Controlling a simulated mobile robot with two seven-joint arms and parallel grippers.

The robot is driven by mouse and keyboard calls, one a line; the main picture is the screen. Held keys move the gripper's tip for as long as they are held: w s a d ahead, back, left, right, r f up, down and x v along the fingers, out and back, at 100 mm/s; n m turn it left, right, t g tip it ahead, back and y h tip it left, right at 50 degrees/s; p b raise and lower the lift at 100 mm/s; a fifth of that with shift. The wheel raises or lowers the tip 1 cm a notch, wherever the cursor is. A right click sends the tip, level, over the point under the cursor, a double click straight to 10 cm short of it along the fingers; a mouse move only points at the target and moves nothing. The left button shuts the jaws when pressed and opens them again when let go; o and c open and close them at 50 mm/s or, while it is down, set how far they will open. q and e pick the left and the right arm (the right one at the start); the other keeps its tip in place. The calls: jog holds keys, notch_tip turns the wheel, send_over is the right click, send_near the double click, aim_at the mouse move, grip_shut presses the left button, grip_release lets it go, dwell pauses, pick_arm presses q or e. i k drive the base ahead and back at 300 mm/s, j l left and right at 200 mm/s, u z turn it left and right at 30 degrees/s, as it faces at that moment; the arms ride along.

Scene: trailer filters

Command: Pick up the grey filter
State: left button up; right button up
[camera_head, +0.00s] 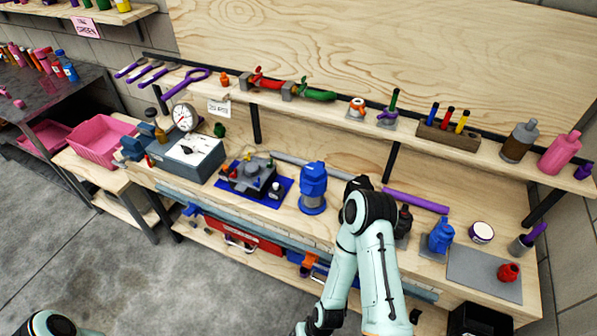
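I cannot clearly pick out a grey filter. A blue canister with a grey-blue lower part (313,188) stands upright on the bench, left of my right arm. A dark object (403,221) stands just right of that arm and is partly covered by it. A blue filter-like piece (440,237) and a red one (508,272) stand farther right. My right arm reaches up over the bench's front edge. Its dark wrist end is over the bench between the blue canister and the dark object; its fingers are hidden. Only part of my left arm shows at bottom left, without its gripper.
A dark grey assembly (252,176) sits on a blue mat, with a gauge (185,117) and grey box (193,155) to its left. A purple bar (415,201) lies behind my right arm. A grey mat (484,272) lies at right. A loaded shelf (340,110) overhangs the bench's back.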

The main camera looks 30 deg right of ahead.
aim_at(524, 136)
jog(key=z, duration=1.95)
